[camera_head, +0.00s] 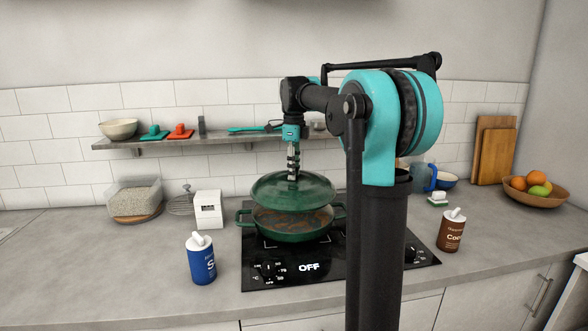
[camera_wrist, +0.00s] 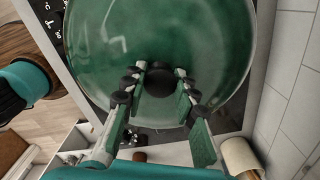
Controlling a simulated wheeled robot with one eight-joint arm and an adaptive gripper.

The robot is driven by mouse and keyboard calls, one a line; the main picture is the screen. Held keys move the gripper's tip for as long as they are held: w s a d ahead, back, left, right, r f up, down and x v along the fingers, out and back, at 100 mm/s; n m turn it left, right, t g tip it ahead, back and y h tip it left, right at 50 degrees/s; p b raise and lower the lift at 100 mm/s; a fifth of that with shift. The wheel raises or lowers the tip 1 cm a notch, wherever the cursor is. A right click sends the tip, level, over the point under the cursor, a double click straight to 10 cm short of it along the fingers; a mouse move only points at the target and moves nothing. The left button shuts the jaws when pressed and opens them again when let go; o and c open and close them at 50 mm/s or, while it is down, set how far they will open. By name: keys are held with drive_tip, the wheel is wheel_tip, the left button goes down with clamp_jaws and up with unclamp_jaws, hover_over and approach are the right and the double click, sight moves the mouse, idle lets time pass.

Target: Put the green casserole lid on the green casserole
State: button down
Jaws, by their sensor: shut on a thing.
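The green casserole (camera_head: 290,233) stands on the black cooktop, and brown contents show inside it. The green casserole lid (camera_head: 292,189) is held just above the casserole, with a gap at the front through which the contents show. My gripper (camera_head: 293,175) is above the lid and shut on its dark knob. In the wrist view, the lid (camera_wrist: 110,45) fills the upper middle, and my gripper's fingers (camera_wrist: 160,88) are on either side of the round knob (camera_wrist: 158,82). The casserole is hidden behind the lid in the wrist view.
The cooktop (camera_head: 350,270) reads OFF. A blue canister (camera_head: 201,262) stands at its left and a brown canister (camera_head: 451,233) at its right. A white box (camera_head: 207,211) is left of the casserole. A shelf (camera_head: 190,141) runs along the wall behind.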

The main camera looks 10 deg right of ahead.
drive_tip(key=shift+f, duration=2.75)
drive_tip(key=shift+f, duration=0.95)
idle(1.4)
drive_tip(key=c, duration=0.8)
unclamp_jaws()
drive_tip(key=shift+r, duration=0.1)
drive_tip(key=shift+r, duration=3.4)
